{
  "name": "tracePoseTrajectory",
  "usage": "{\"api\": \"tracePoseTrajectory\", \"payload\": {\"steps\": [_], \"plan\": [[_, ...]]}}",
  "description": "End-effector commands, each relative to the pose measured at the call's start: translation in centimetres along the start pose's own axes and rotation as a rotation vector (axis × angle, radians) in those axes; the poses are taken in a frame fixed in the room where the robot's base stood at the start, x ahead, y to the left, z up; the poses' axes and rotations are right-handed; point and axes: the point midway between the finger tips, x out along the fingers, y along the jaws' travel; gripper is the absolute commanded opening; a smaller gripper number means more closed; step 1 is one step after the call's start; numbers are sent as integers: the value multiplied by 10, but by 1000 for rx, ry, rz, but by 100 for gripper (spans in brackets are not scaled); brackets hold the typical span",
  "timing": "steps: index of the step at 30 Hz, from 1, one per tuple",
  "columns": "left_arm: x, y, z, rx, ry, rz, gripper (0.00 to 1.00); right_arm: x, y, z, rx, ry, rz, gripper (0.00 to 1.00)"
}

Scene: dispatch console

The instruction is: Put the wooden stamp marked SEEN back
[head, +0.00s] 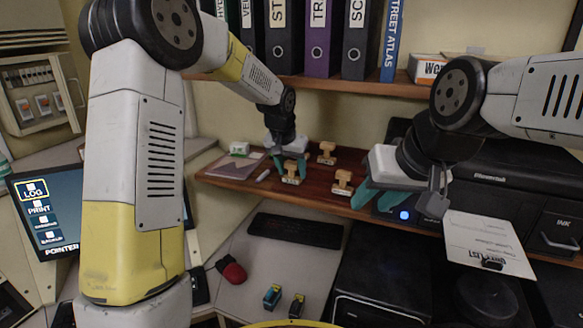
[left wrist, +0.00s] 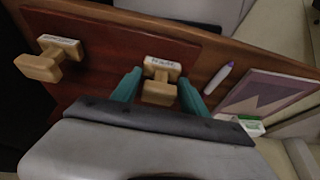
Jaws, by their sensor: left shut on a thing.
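Three wooden stamps with pale labels are on the brown wooden shelf (head: 222,169) in the head view. My left gripper (head: 291,167) is shut on the front left stamp (head: 292,180), low at the shelf. In the left wrist view this stamp (left wrist: 161,88) sits between the teal fingers of the left gripper (left wrist: 158,92); its label is too small to read surely. A second stamp (head: 327,153) stands behind, and a third stamp (head: 342,183) to the right. Another stamp shows in the left wrist view (left wrist: 50,62). My right gripper (head: 378,192) is near the shelf's right end, apart from the stamps.
A pen (left wrist: 218,77) and a flat booklet (left wrist: 265,95) lie beside the held stamp. Binders (head: 322,40) stand on the upper shelf. A black printer (head: 510,190) is at the right.

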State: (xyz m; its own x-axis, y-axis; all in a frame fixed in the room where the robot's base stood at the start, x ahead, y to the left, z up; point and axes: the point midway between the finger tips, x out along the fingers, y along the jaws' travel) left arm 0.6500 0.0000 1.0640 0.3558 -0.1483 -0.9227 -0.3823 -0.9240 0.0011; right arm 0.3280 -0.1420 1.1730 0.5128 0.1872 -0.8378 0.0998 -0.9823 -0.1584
Motion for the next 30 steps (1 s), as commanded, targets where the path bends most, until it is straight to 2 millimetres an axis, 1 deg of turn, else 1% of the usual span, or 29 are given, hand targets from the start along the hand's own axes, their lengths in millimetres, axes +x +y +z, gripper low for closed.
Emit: {"api": "tracePoseTrajectory", "payload": {"steps": [1, 2, 3, 4, 13, 16, 20, 27, 30], "plan": [[0, 0, 0, 0, 0, 0, 58, 0, 0, 0, 0, 0, 0, 36], [0, 0, 0, 0, -1, 0, 64, 0, 0, 0, 0, 0, 0, 36], [0, 0, 0, 0, 0, 0, 72, 0, 0, 0, 0, 0, 0, 36], [0, 0, 0, 0, -1, 0, 74, 0, 0, 0, 0, 0, 0, 36], [-1, 0, 0, 0, 0, 0, 74, 0, 0, 0, 0, 0, 0, 36], [-7, 0, -1, 0, 1, -1, 74, 0, 0, 0, 0, 0, 0, 36], [-28, 0, -2, 0, 4, -1, 74, 0, 0, 0, 0, 0, 0, 36], [-80, -1, -2, 0, 4, -2, 74, 0, 0, 0, 0, 0, 0, 36], [-98, 0, -2, -1, 3, -1, 74, 0, 0, 0, 0, 0, 0, 36]]}}
